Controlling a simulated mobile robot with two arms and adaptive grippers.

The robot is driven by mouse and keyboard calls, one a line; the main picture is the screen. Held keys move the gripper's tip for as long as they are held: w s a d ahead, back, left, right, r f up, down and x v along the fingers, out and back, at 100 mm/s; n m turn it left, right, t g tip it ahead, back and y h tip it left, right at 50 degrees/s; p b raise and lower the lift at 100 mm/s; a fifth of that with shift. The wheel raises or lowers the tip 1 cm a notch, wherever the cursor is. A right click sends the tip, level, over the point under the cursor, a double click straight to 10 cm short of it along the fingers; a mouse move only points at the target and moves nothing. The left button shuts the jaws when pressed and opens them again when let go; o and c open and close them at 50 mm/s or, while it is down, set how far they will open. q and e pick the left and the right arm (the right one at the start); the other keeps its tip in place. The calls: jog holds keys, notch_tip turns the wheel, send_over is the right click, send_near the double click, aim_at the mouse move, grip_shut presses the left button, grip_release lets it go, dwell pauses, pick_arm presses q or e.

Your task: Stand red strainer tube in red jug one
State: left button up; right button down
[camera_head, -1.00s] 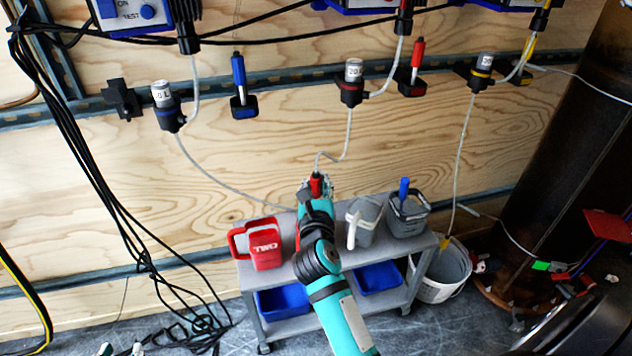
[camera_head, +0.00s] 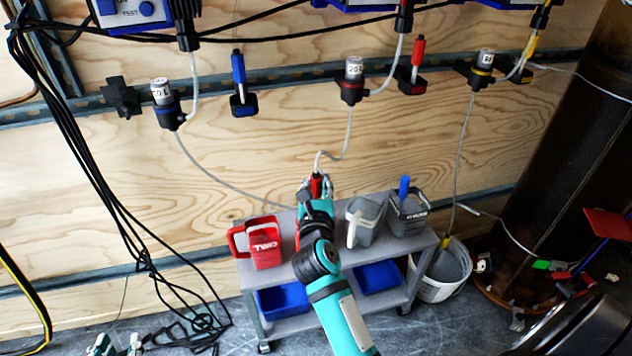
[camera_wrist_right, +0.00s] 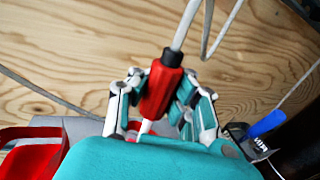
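The red strainer tube (camera_head: 316,185) is held upright, slightly tilted, above the cart, with a pale hose from its top. My right gripper (camera_wrist_right: 158,98) is shut on this red tube (camera_wrist_right: 161,88), a finger on each side. Its lower end is mostly hidden by the gripper. The red jug (camera_head: 265,247) with white lettering stands on the cart's top, left of my right arm. Part of a red jug (camera_wrist_right: 28,160) shows at the lower left of the wrist view. Something red behind my right arm is mostly hidden. My left gripper (camera_head: 117,346) is low at the left, fingers apart.
Blue bins (camera_head: 284,300) sit below. A white bucket (camera_head: 440,275) stands at right. Hoses and black cables hang nearby.

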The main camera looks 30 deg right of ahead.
pick_arm(q)
jog(key=shift+w+d+r+t, duration=0.1)
jog(key=shift+w+r+t, duration=0.05)
jog(key=shift+r+t, duration=0.2)
pick_arm(e)
jog(key=shift+f, duration=0.1)
jog(key=c, duration=1.3)
grip_release()
jog(key=shift+c, duration=0.2)
jog(key=shift+r, duration=0.2)
notch_tip(320, 180, up, 10)
jog(key=shift+f, duration=0.15)
